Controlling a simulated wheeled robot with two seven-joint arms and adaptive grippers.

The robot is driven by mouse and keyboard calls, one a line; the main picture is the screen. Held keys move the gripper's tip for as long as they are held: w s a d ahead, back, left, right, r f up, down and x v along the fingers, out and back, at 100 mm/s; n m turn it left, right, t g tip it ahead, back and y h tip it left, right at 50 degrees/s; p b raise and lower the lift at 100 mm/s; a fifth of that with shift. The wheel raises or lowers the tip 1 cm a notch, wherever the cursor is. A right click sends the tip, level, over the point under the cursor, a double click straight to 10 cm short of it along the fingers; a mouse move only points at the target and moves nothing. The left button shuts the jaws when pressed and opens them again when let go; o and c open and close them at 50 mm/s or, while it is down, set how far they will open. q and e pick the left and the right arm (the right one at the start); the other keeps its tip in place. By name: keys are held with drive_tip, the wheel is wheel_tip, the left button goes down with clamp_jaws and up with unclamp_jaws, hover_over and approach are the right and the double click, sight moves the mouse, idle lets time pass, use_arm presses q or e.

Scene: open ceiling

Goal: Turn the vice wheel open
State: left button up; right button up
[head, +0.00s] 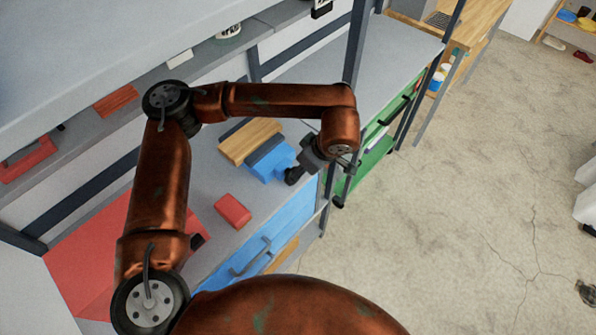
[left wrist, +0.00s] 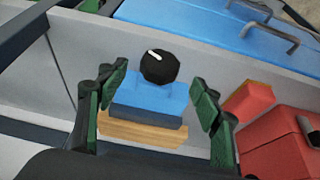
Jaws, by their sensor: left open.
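The blue vice (head: 268,163) sits on the grey workbench by its front edge, with a wooden block (head: 250,140) behind it. Its dark round wheel (left wrist: 159,68), with a small pale handle on it, faces the front edge in the left wrist view. The vice body (left wrist: 150,93) and wooden block (left wrist: 140,131) show below it there. My left gripper (left wrist: 158,80) is open, its green-padded fingers apart on either side of the vice and wheel in the picture, with no visible contact. In the head view it hangs by the wheel, partly hidden under my arm. My right gripper is not in view.
A small red box (head: 232,211) lies on the bench near the vice. A larger red case (left wrist: 285,148) with a grey handle stands beside it. Blue drawers (head: 255,245) with handles line the front. A dark upright post (head: 357,45) stands near my arm.

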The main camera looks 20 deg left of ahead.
use_arm(q)
drive_tip(key=shift+a+f, duration=0.7)
drive_tip(key=shift+f, duration=0.1)
drive_tip(key=x, duration=0.3)
drive_tip(key=shift+w+a+f, duration=0.15)
drive_tip(key=shift+w, duration=0.15)
drive_tip(key=shift+b+x, duration=0.35)
drive_tip(key=shift+x, duration=0.45)
drive_tip(key=shift+s, duration=0.1)
drive_tip(key=c, duration=0.9)
drive_tip(key=shift+c, duration=1.3)
drive_tip(key=shift+t, duration=0.3)
drive_tip(key=shift+n+t, duration=0.3)
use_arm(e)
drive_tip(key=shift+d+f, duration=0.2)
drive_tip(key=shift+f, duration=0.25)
use_arm(q)
drive_tip(key=shift+s, duration=0.1)
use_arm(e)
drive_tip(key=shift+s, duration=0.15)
